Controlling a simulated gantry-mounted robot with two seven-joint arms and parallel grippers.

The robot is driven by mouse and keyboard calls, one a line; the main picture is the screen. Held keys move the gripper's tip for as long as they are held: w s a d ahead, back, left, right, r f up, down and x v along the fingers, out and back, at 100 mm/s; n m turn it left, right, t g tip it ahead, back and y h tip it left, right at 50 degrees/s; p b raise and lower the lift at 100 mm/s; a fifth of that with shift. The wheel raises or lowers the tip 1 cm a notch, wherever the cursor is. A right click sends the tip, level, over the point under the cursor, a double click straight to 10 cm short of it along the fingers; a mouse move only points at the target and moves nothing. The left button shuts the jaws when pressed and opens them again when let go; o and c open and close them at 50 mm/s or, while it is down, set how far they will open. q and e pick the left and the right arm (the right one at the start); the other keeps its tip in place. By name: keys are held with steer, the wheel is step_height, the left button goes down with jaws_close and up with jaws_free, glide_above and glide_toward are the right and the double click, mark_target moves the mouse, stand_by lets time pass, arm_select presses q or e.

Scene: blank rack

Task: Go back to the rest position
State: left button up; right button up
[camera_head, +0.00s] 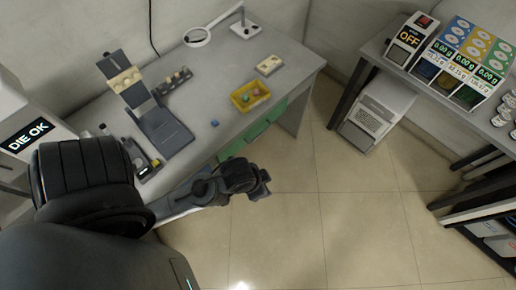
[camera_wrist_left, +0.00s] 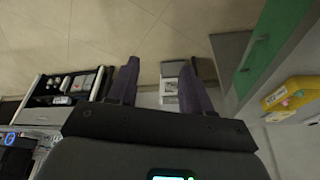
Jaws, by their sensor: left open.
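My left gripper (camera_head: 262,183) is over the open tiled floor, in front of the grey desk (camera_head: 228,110) and apart from it. In the left wrist view its two dark fingers (camera_wrist_left: 162,82) are spread with nothing between them; floor and a white box-like thing show beyond the gap. My left arm comes in from the lower left of the head view. My right gripper is in neither view.
On the desk are a yellow tray (camera_head: 250,96) with small coloured pieces, a dark stand (camera_head: 158,128) and a round magnifier (camera_head: 197,37). A green drawer front (camera_head: 243,140) faces the floor. A second table with display boxes (camera_head: 462,62) stands right. The middle floor is clear.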

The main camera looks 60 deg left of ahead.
arm_select(q)
steer(key=shift+s+d+r+m, duration=0.15)
steer(key=shift+s+d, duration=0.05)
steer(key=shift+s, duration=0.25)
steer(key=shift+s+d+r+m, duration=0.1)
steer(key=shift+s+d+m, duration=0.1)
steer(key=shift+s, duration=0.25)
step_height(320, 180, up, 27)
steer(key=p, duration=2.7)
steer(key=shift+r, duration=0.15)
